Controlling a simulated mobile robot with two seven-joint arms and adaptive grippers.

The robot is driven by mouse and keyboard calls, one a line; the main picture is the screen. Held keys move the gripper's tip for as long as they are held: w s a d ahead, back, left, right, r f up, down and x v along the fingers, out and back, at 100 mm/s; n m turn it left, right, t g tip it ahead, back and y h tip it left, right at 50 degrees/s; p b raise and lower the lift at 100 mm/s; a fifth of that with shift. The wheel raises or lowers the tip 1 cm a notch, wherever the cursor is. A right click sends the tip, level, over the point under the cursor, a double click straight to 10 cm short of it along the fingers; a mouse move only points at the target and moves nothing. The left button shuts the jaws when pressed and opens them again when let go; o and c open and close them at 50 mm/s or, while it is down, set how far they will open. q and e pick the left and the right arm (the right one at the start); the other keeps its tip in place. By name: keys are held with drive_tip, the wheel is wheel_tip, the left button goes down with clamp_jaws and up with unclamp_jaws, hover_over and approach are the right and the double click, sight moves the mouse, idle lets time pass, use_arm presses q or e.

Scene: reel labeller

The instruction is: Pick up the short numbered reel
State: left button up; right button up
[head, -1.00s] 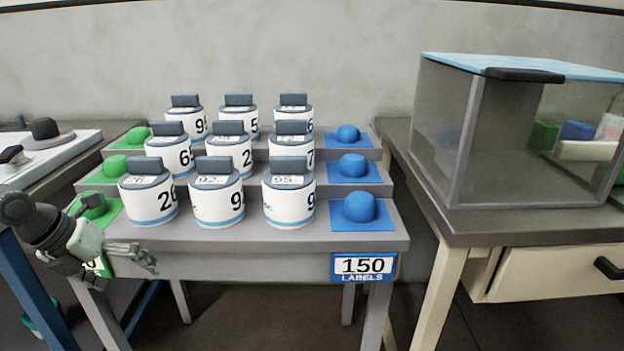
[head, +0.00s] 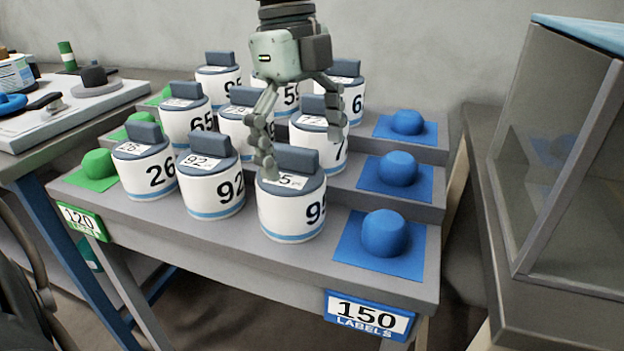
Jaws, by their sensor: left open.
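White numbered reels with grey tops, grey handles and blue bands stand in three rows on a stepped grey rack (head: 300,268). The front row holds reel 26 (head: 150,176), reel 92 (head: 212,190) and a front right reel (head: 288,214) whose side number starts with 9. Behind are reel 65 (head: 188,126), a reel starting with 7 (head: 322,146), and others partly hidden by my gripper. I cannot tell which reel is the short one. My left gripper (head: 300,148) is open, pointing down over the right-hand reels. One finger overlaps the front right reel's top; contact is unclear. My right gripper is out of view.
Blue knobs on blue pads (head: 386,234) line the rack's right side above a 150 LABELS sign (head: 369,314). Green knobs (head: 98,163) line the left, near a 120 sign (head: 81,221). A clear-walled case (head: 560,130) stands at right. A bench (head: 75,118) is at left.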

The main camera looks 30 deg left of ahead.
use_arm(q)
drive_tip(key=a, duration=0.1)
drive_tip(key=a+y, duration=0.1)
drive_tip(key=a+n, duration=0.1)
drive_tip(key=shift+s+r+y, duration=0.1)
drive_tip(key=shift+s+y, duration=0.15)
drive_tip(key=shift+y, duration=0.05)
drive_tip(key=f, duration=0.5)
drive_tip(key=f+p, duration=0.1)
drive_tip(key=f, duration=0.1)
drive_tip(key=shift+w+f, duration=0.3)
drive_tip(key=shift+w, duration=0.05)
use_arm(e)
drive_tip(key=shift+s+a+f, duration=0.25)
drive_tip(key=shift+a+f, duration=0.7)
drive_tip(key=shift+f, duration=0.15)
use_arm(q)
drive_tip(key=shift+c, duration=0.6)
drive_tip(key=c, duration=1)
wheel_tip(320, 180, up, 19)
wheel_tip(320, 180, up, 9)
hover_over(290, 173)
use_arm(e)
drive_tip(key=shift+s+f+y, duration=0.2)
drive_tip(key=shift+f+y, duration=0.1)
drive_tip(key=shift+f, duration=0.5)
